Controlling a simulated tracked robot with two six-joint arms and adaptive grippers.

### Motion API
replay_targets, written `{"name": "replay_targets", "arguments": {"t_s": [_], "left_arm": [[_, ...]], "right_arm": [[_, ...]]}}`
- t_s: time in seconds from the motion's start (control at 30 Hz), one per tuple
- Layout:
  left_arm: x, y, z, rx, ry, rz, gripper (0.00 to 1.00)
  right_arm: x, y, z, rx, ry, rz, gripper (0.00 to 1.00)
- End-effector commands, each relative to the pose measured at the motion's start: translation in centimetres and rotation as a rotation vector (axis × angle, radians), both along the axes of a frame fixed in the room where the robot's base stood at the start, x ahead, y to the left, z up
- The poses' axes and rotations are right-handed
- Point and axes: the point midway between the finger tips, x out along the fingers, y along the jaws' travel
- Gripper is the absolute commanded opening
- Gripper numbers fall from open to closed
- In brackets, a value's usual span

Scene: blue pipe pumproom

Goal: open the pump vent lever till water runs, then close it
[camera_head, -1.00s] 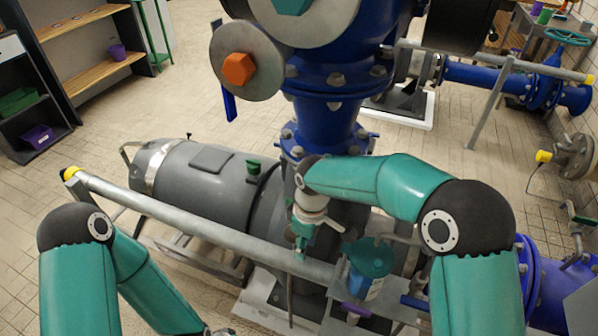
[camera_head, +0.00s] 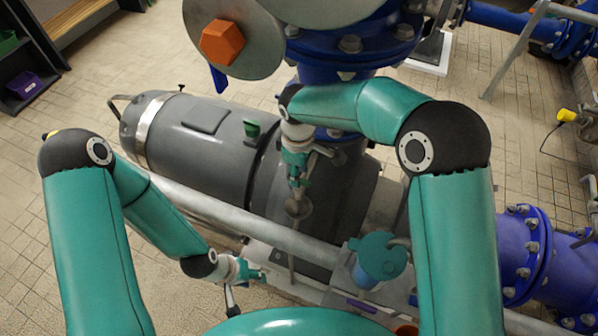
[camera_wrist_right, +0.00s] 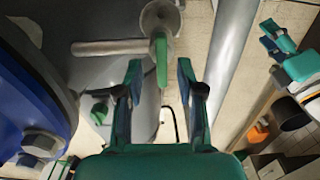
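The vent lever (camera_wrist_right: 161,62) is a small green handle in the right wrist view, at the end of a thin grey pipe (camera_wrist_right: 105,47). A grey funnel (camera_wrist_right: 160,18) is just beyond it. My right gripper (camera_wrist_right: 158,72) is open, its fingers on either side of the lever with gaps visible; it also shows in the head view (camera_head: 298,180) above the pump, hiding the lever there. My left gripper (camera_head: 256,272) is low at the centre left, apart from the lever; its fingers look spread and empty in the right wrist view (camera_wrist_right: 270,36). I see no running water.
The grey pump motor (camera_head: 200,135) lies behind my arms. A grey rail (camera_head: 215,208) crosses in front of it. Blue flanged pipe (camera_head: 350,50) rises above, and a teal capped fitting (camera_head: 378,255) stands right of my right gripper. Tiled floor is clear at left.

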Motion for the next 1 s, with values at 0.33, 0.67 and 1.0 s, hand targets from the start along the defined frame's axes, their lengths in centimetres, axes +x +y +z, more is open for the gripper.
{"name": "replay_targets", "arguments": {"t_s": [0.33, 0.67, 1.0], "left_arm": [[0.0, 0.0, 0.3, 0.000, -0.001, 0.000, 0.40], [0.0, 0.0, 0.2, 0.000, -0.001, 0.000, 0.40], [0.0, 0.0, 0.2, 0.000, -0.001, 0.000, 0.40]], "right_arm": [[0.0, 0.0, -1.7, 0.001, -0.001, 0.000, 0.38], [0.0, 0.0, -1.7, 0.000, 0.000, 0.000, 0.03], [0.0, 0.0, -1.7, -0.001, -0.001, 0.013, 0.00]]}}
